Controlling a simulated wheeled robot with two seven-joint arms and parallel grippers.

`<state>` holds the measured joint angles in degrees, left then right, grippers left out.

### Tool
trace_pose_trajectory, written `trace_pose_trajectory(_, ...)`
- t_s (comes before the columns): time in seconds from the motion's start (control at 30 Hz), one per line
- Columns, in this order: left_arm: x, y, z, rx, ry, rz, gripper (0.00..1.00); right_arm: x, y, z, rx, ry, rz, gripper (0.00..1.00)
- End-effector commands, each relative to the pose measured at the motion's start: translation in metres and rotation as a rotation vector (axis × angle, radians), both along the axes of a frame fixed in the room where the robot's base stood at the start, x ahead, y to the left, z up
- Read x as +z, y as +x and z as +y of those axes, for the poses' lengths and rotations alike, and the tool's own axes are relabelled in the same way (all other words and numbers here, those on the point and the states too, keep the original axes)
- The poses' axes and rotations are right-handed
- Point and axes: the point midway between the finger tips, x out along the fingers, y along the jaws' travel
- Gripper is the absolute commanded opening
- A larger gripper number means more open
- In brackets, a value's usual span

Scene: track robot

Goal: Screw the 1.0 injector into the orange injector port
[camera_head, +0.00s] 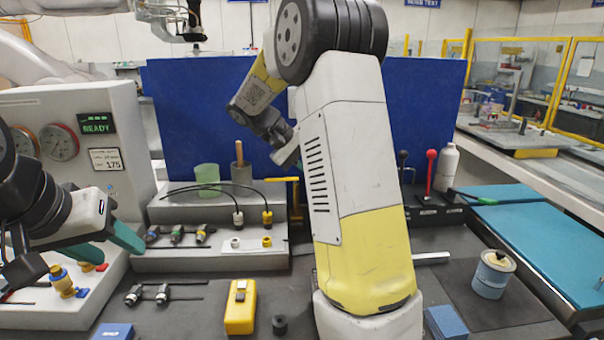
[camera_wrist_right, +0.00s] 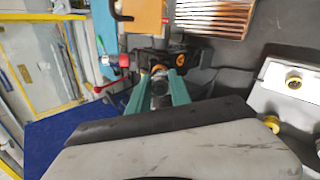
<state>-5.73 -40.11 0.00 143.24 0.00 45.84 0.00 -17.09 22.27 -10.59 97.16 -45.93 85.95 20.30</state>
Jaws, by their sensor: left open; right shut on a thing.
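My right gripper (camera_wrist_right: 160,92) is shut on a small dark cylindrical piece (camera_wrist_right: 160,74) with an orange-brown ring, likely an injector; no label is readable. Its tip is close to a black block (camera_wrist_right: 152,57) carrying an orange ring (camera_wrist_right: 182,75), possibly the orange port. I cannot tell whether they touch. In the head view my right arm hides that gripper and the block. My left gripper (camera_head: 104,245) is open and empty at the left, above yellow-and-blue fittings (camera_head: 62,280). Other injector-like pieces lie on a grey step (camera_head: 205,234) and on the table (camera_head: 163,294).
A console with a green READY display (camera_head: 97,123) stands at the left. A yellow box (camera_head: 240,308) and a black ring (camera_head: 280,325) stand in front. Two cabled connectors (camera_head: 267,217) stand on the step. A blue-grey can (camera_head: 493,275) is at the right.

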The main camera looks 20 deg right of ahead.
Motion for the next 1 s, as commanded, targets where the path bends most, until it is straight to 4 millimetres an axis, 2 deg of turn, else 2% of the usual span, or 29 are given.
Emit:
trace_pose_trajectory(0.43, 0.0, 0.0, 0.0, 0.0, 0.0, 0.0, 0.5, -0.0005, 0.0001, 0.0004, -0.505, -0.127, -0.49, 0.0)
trace_pose_trajectory(0.6, 0.0, 0.0, 0.0, 0.0, 0.0, 0.0, 0.5, -0.0006, 0.0, -0.0001, -0.575, -0.144, -0.556, 0.0)
trace_pose_trajectory(0.87, 0.0, 0.0, 0.0, 0.0, 0.0, 0.0, 0.5, -0.0006, 0.0, -0.0001, -0.58, -0.145, -0.561, 0.0)
trace_pose_trajectory(1.0, 0.0, 0.0, 0.0, 0.0, 0.0, 0.0, 0.5, -0.0006, 0.0, 0.0, -0.679, -0.171, -0.657, 0.0)
